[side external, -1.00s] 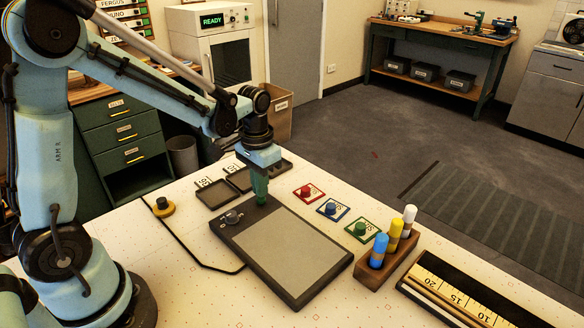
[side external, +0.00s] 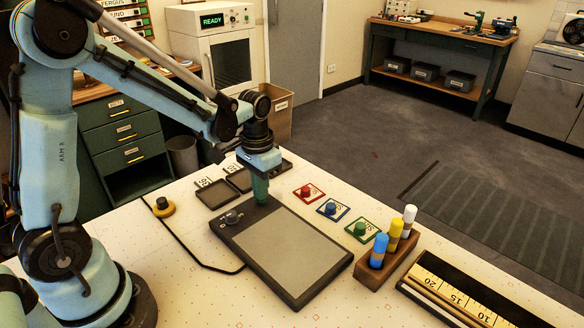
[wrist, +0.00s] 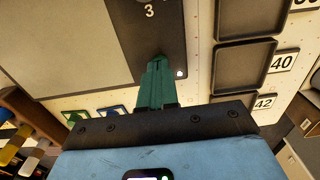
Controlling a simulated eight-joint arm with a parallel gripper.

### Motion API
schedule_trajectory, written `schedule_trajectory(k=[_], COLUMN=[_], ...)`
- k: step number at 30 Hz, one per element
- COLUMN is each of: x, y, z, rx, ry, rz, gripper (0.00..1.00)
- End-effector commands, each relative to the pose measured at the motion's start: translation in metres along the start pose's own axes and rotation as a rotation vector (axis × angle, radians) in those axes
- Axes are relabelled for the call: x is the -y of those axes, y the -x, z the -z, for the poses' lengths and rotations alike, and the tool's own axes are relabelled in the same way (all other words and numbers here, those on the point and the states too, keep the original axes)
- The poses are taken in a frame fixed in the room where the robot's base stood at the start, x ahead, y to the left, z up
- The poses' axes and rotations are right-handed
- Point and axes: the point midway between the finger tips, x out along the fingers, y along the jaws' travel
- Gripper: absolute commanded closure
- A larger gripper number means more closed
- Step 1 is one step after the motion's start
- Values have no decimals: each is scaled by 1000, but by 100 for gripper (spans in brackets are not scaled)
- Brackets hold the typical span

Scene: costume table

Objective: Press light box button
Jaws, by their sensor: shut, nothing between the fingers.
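The light box (side external: 297,257) lies flat on the table, a dark frame around a pale grey panel. It also fills the upper left of the wrist view (wrist: 70,48). A dark knob (side external: 232,217) sits on its frame at the left. A small white round spot, perhaps the button (wrist: 179,73), shows at the frame's corner in the wrist view, just beside my fingertips. My gripper (side external: 261,201) is shut and empty, its green fingers pointing down at the far corner of the frame. In the wrist view its tips (wrist: 158,60) overlap the frame. I cannot tell whether they touch it.
Shallow dark trays (side external: 216,193) lie behind the box. Red (side external: 309,192), blue (side external: 332,210) and green (side external: 361,230) knobbed squares lie to its right. A wooden block with bottles (side external: 388,258) and a ruler case (side external: 470,295) are at the right. A yellow-based knob (side external: 163,207) stands left.

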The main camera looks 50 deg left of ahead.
Motion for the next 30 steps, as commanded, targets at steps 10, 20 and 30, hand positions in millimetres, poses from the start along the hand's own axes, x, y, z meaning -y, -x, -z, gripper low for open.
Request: schedule_trajectory(k=[10, 20, 30], x=[0, 0, 0], y=[20, 37, 56], z=[0, 0, 0], rx=[0, 0, 0], ry=[0, 0, 0], rz=[0, 0, 0], gripper=[100, 100, 100])
